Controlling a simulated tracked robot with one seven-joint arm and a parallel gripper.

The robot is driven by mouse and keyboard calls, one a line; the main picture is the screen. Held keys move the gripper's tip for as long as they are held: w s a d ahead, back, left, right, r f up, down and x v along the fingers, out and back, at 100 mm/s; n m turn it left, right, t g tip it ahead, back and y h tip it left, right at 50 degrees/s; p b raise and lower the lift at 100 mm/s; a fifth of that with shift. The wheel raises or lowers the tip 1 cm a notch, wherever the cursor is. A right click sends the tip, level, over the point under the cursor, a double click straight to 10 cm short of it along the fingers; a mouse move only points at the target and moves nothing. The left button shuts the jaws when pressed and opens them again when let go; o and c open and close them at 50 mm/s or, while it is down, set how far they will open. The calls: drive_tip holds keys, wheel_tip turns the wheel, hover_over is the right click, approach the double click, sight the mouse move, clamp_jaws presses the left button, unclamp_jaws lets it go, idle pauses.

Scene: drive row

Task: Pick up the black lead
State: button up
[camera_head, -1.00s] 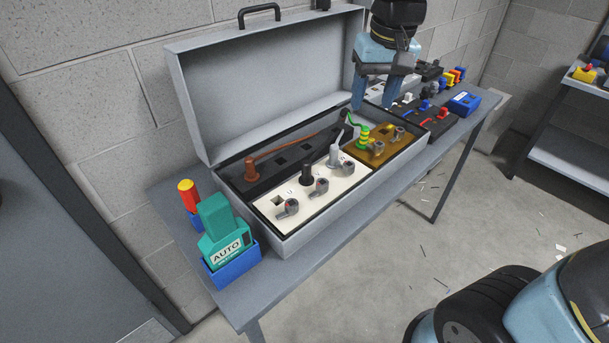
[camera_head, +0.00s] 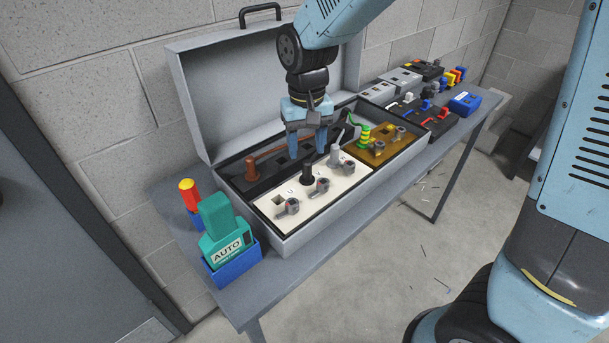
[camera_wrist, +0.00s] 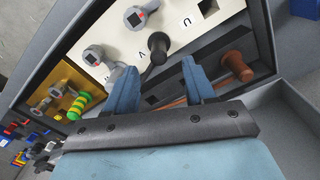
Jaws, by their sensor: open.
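The black lead (camera_head: 307,172) stands upright as a black plug on the white panel (camera_head: 270,212) inside the open grey case. In the wrist view the black lead (camera_wrist: 158,44) is just beyond and between the fingertips, beside the letter V. My gripper (camera_head: 307,158) is open and empty, fingers pointing down over the case, close to the black lead. In the wrist view my gripper (camera_wrist: 162,80) has a clear gap between its blue fingers. I cannot tell whether the fingers touch the lead.
A brown lead (camera_head: 252,168) and a grey lead (camera_head: 336,155) stand close by in the case. A green-yellow lead (camera_head: 364,134) is at the brass panel (camera_head: 378,152). The open lid (camera_head: 225,90) rises behind. A green AUTO device (camera_head: 222,235) stands left of the case.

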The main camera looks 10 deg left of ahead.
sight(307, 161)
drive_tip(key=shift+d+f, duration=0.1)
drive_tip(key=shift+f, duration=3.25)
drive_tip(key=shift+c, duration=0.5)
clamp_jaws()
